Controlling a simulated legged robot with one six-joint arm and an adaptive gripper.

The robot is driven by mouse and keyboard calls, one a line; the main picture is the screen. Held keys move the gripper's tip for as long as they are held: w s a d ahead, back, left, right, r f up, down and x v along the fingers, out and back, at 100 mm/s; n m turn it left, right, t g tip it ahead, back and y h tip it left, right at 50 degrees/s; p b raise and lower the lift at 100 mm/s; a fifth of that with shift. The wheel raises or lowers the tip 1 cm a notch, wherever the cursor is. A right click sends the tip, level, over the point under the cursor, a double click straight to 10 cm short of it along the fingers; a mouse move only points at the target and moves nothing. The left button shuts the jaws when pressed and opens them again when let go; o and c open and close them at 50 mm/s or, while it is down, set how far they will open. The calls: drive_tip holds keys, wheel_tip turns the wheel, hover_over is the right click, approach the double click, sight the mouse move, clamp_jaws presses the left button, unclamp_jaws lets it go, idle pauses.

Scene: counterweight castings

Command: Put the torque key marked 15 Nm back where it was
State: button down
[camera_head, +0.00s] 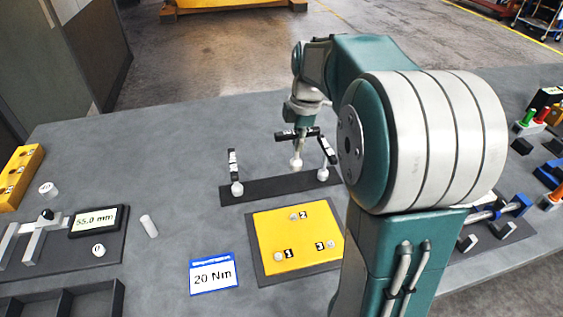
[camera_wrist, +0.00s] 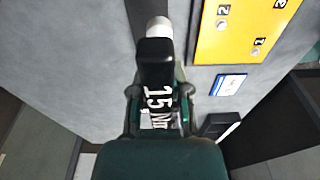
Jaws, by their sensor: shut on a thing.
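My gripper (camera_head: 297,140) is shut on the torque key marked 15 Nm (camera_wrist: 155,70). In the wrist view the key's black body with white lettering lies between the fingers, and its pale end shows beyond. In the head view the key's pale lower end (camera_head: 297,162) is over the middle part of the dark key rack (camera_head: 268,190); I cannot tell whether it touches. A black key (camera_head: 233,165) stands at the rack's left end, and another black key (camera_head: 327,150) leans at its right end. Their markings are not readable.
A yellow plate (camera_head: 275,240) with bolts numbered 1, 2 and 3 lies in front of the rack. A 20 Nm card (camera_head: 213,275) lies left of it. A caliper (camera_head: 40,232) with a 55.0 mm display (camera_head: 93,220) is at left. Bench left of the rack is mostly clear.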

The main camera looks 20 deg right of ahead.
drive_tip(key=shift+w+a+f, duration=0.45)
drive_tip(key=shift+a+f, duration=0.05)
drive_tip(key=shift+f, duration=0.85)
drive_tip(key=shift+w+a+f, duration=0.45)
drive_tip(key=shift+f, duration=0.85)
drive_tip(key=shift+w+a+f, duration=0.45)
drive_tip(key=shift+a+f, duration=0.05)
drive_tip(key=shift+f, duration=0.85)
drive_tip(key=c, duration=0.6)
unclamp_jaws()
drive_tip(key=shift+f, duration=0.1)
wheel_tip(320, 180, up, 12)
drive_tip(key=d, duration=0.1)
drive_tip(key=shift+s+a+f+m+t+h, duration=0.15)
drive_tip(key=shift+s+a+m+t, duration=0.75)
drive_tip(key=shift+s+a+m, duration=1.6)
drive_tip(key=shift+s+a+f+m+t+h, duration=0.2)
drive_tip(key=shift+s+a+m+t, duration=0.8)
drive_tip(key=shift+s+m, duration=2.8)
drive_tip(key=shift+s+a+m+t+h, duration=0.25)
drive_tip(key=shift+s+a+m+t, duration=1.05)
drive_tip(key=shift+s, duration=3.45)
